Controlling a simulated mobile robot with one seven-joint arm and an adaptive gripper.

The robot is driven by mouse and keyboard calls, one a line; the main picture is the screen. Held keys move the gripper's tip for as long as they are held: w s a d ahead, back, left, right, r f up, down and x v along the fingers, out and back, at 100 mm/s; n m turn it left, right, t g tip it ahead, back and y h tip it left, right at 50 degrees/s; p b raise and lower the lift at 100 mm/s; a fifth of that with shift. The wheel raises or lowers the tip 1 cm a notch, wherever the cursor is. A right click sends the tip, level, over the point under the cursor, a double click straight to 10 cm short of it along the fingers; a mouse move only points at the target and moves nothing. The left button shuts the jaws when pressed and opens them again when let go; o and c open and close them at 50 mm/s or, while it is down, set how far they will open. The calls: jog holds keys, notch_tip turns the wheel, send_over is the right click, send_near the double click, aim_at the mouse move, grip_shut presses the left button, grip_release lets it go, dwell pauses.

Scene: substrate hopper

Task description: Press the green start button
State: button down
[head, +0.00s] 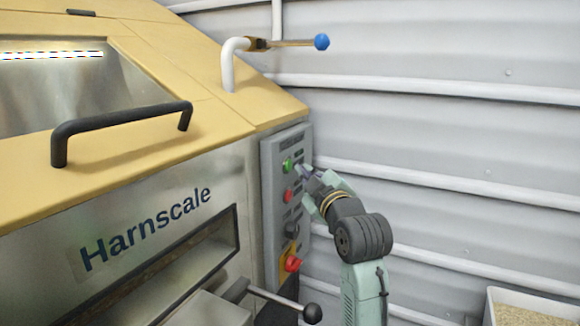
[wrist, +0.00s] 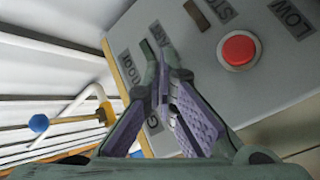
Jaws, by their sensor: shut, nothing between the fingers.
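The green start button (head: 287,165) sits near the top of the grey control panel (head: 269,180) on the machine's side. My gripper (head: 303,171) is shut and empty, its tips just to the right of the green button in the head view. In the wrist view my gripper (wrist: 165,75) points at the panel (wrist: 195,55), and its fingers hide the green button there. I cannot tell whether the tips touch the button.
A red button (head: 288,196) lies below the green one; it also shows in the wrist view (wrist: 238,49). A black knob (head: 291,229) and a red emergency stop (head: 291,263) are lower. A blue-tipped lever (head: 321,42) sticks out above. A black-knobbed lever (head: 312,313) is below.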

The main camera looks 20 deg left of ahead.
jog(key=shift+a, duration=0.15)
jog(key=shift+a, duration=0.25)
